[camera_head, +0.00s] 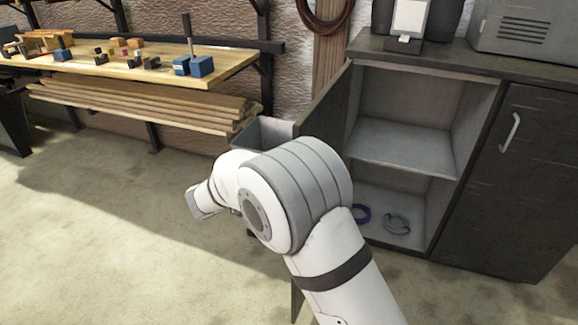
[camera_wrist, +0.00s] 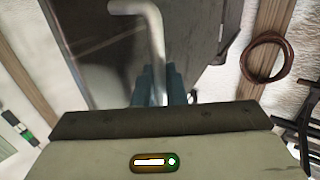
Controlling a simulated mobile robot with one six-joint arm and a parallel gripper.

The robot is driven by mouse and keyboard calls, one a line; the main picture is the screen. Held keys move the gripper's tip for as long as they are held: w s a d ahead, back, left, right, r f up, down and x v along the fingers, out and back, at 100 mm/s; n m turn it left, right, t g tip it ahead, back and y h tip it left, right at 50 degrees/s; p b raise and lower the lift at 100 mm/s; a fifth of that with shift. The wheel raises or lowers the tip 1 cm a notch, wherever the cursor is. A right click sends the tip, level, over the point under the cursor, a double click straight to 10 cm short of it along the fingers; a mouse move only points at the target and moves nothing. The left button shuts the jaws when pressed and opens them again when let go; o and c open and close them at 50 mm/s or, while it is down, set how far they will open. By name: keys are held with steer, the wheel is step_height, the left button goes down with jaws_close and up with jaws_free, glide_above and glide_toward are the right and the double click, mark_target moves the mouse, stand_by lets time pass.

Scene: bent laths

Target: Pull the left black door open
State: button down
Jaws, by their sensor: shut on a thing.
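The left black door (camera_head: 326,112) stands swung out from the cabinet, and the compartment behind it is open to view. My arm hides much of the door and all of my gripper in the head view. In the wrist view the door's dark face (camera_wrist: 197,42) fills the upper middle. Its bent silver handle (camera_wrist: 152,28) runs down between the bluish fingers of my gripper (camera_wrist: 158,84), which is shut on it.
The open compartment has a shelf (camera_head: 400,150), with a purple ring (camera_head: 361,214) and a grey ring (camera_head: 397,223) at its bottom. The right black door (camera_head: 530,185) is closed. A workbench (camera_head: 110,68) with small blocks stands at left. Floor (camera_head: 100,240) at left is clear.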

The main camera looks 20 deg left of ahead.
steer(key=c, duration=1.6)
jaws_free()
steer(key=shift+c, duration=0.2)
steer(key=p+v, duration=0.1)
steer(key=v, duration=0.6)
steer(key=shift+s+a, duration=0.25)
